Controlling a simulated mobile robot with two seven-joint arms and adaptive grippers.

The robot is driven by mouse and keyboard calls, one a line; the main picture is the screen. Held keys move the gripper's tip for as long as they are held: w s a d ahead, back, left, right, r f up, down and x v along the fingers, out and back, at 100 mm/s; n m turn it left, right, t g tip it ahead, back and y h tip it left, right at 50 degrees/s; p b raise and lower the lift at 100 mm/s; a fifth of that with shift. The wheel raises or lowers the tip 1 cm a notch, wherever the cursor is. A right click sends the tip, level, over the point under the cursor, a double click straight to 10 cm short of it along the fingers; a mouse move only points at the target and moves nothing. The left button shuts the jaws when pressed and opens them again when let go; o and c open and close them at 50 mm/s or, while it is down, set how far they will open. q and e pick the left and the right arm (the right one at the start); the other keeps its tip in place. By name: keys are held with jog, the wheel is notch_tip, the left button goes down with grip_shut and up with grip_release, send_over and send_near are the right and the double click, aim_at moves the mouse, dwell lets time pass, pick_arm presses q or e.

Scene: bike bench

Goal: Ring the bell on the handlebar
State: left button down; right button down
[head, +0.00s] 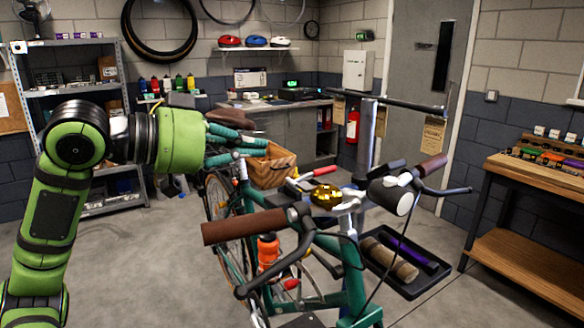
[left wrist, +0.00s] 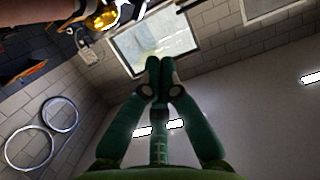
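The golden bell (head: 325,195) sits on the handlebar (head: 350,200) near the stem, between the two brown grips. In the left wrist view the bell (left wrist: 103,18) shows at the top left, apart from the fingers. My left gripper (head: 262,143) is up and to the left of the bell in the head view, with clear space between them. In the left wrist view its dark green fingers (left wrist: 160,66) come together at the tips, with nothing seen between them. My right gripper is in neither view.
The near brown grip (head: 243,227) and brake lever (head: 275,270) stick out left of the bell. A headlight (head: 392,196) is on its right. A wooden basket (head: 270,168) is behind. A black tray (head: 410,283) holds grips, and a workbench (head: 540,170) stands right.

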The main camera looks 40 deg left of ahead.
pick_arm(q)
jog(key=p, duration=0.4)
send_over(301, 183)
jog(key=s, duration=0.2)
jog(key=f, duration=0.2)
jog(key=shift+s+a+f, duration=0.1)
jog(key=shift+f, duration=1.85)
jog(key=shift+a+f+n+h+p, duration=0.35)
jog(key=shift+f+n+h, duration=0.2)
jog(key=shift+n, duration=0.45)
jog(key=shift+a+f+n+h+p, duration=0.1)
jog(key=shift+f+n+h+p, duration=0.2)
jog(key=shift+f+n, duration=0.45)
jog(key=shift+w+n, duration=0.2)
jog(key=shift+n, duration=0.25)
